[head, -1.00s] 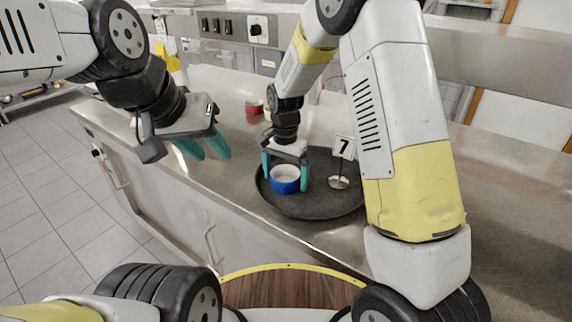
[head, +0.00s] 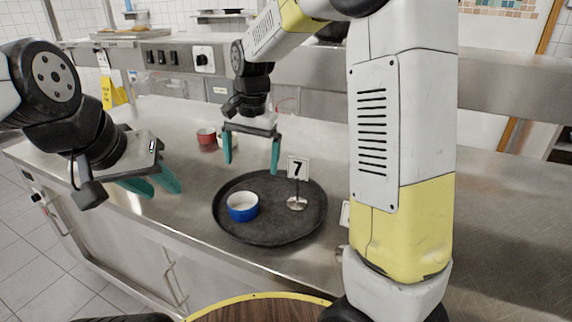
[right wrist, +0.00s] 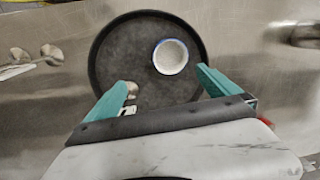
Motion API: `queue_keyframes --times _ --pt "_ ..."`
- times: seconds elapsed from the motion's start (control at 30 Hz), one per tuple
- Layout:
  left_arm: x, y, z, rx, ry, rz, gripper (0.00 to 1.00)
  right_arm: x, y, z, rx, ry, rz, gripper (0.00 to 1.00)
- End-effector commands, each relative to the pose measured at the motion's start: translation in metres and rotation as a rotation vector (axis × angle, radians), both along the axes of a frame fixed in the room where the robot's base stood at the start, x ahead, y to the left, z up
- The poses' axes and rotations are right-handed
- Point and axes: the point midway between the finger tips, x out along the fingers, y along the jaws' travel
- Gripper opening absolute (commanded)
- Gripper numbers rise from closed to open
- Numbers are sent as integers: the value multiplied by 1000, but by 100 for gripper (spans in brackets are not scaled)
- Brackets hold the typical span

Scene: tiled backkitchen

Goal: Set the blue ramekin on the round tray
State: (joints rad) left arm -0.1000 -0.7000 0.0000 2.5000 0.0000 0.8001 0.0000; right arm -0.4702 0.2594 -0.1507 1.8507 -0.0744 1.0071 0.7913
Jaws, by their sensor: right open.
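The blue ramekin (head: 243,206), white inside, stands upright on the left part of the round dark tray (head: 290,232). It also shows in the right wrist view (right wrist: 170,56), inside the tray's rim (right wrist: 92,62). My right gripper (head: 251,166) is open and empty, above and behind the ramekin, apart from it. In the right wrist view its fingers (right wrist: 160,86) are spread wide with nothing between them. My left gripper (head: 152,186) is off to the left near the counter's front edge, its two fingers apart with nothing between them.
A number 7 sign (head: 297,203) on a round metal base stands on the tray, right of the ramekin. A red ramekin (head: 206,136) and a white one (head: 222,143) stand farther back on the steel counter (head: 180,150). The counter left of the tray is clear.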

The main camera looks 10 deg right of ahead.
Motion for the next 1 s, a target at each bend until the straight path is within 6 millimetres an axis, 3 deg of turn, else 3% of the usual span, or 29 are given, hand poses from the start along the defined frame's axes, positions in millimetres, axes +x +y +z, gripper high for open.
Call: queue_keyframes --times 0.1,0.3,0.6,0.8,1.0 --pt "0 0 0 0 0 0 36 -29 -32 32 52 -79 69 100" --pt "0 0 0 0 0 0 36 -84 -73 66 89 -226 198 100" --pt "0 0 0 0 0 0 36 -165 -111 79 38 -451 376 100" --pt "0 0 0 0 0 0 36 -191 -120 75 -12 -527 441 100" --pt "0 0 0 0 0 0 36 -196 -121 73 -23 -539 456 100"
